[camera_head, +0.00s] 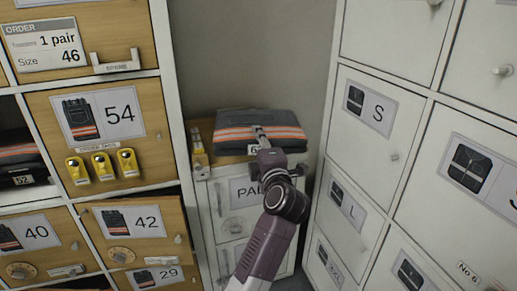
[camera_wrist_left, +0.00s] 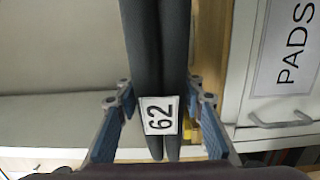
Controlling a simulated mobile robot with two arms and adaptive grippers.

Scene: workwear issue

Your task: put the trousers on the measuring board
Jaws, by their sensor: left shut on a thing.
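A folded pair of dark trousers (camera_head: 235,131) with orange and pale reflective stripes is at the top of the white PADS cabinet (camera_head: 215,215). My left gripper (camera_head: 262,142) is shut on its near edge. In the left wrist view the two fingers (camera_wrist_left: 160,105) lie either side of the dark folded layers (camera_wrist_left: 160,55), and a white label (camera_wrist_left: 159,115) reads 62. I cannot tell whether the trousers rest on the cabinet top or are slightly raised. I cannot make out a measuring board. My right gripper is out of view.
Wooden drawers marked 54 (camera_head: 105,115), 42 (camera_head: 140,222) and 40 stand left, with an order card (camera_head: 45,45) for 1 pair, size 46. Other folded trousers (camera_head: 18,155) lie in an open left compartment. White lockers (camera_head: 375,120) rise close on the right.

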